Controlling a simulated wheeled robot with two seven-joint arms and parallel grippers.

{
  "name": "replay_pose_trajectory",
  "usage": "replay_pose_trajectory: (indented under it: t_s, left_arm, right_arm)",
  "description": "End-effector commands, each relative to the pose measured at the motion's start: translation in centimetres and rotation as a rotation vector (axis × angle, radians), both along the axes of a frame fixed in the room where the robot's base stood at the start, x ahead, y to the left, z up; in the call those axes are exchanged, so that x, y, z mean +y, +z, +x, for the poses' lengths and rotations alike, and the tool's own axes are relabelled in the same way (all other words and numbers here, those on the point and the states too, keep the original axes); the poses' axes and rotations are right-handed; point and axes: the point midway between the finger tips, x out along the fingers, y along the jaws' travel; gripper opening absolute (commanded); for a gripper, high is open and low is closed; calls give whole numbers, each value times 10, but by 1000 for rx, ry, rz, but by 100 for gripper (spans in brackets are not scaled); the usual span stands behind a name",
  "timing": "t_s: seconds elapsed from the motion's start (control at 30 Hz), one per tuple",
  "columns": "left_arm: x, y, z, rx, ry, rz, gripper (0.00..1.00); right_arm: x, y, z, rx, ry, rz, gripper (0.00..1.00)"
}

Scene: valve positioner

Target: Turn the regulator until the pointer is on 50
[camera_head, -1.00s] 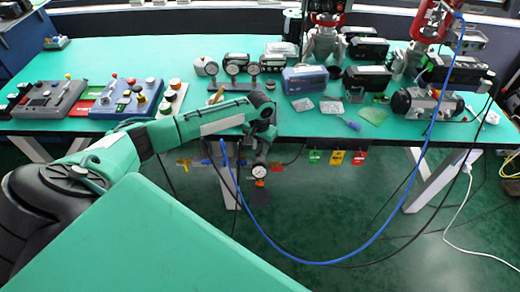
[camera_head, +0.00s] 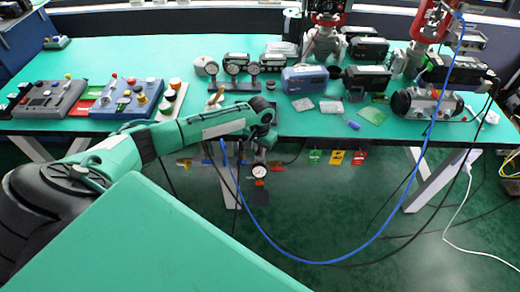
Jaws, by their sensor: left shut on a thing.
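The regulator hangs at the front edge of the table, with a small round white gauge (camera_head: 259,171) on its lower part. The gauge's pointer and numbers are too small to read. My left arm reaches in from the left over the table. My left gripper (camera_head: 261,149) points down in front of the table edge, just above the gauge. It is shut on the regulator's upper part, which the fingers and wrist mostly hide. An orange-red part and a dark plate (camera_head: 259,198) show below the gauge. My right gripper is not in view.
A blue hose (camera_head: 395,205) and black cables loop down in front of the table. Green, yellow and red tags (camera_head: 337,157) hang right of the regulator. Control boxes (camera_head: 127,98) stand left on the green table; several gauges and devices stand behind.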

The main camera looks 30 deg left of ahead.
Motion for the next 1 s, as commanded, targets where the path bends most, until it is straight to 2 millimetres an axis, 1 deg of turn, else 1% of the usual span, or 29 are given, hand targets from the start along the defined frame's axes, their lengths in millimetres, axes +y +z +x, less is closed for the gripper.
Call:
replay_pose_trajectory:
  t_s: [0.17,0.3,0.5,0.7,1.0]
  left_arm:
    - [0,3,-1,3,-68,0,0]
    - [0,3,0,3,-158,-1,0]
    - [0,3,0,1,-298,-1,0]
    - [0,2,0,1,-412,-1,0]
    - [0,1,0,0,-496,0,0]
  right_arm:
    - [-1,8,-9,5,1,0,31]
    - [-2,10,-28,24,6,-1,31]
    - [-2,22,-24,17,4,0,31]
    - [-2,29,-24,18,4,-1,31]
    - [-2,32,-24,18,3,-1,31]
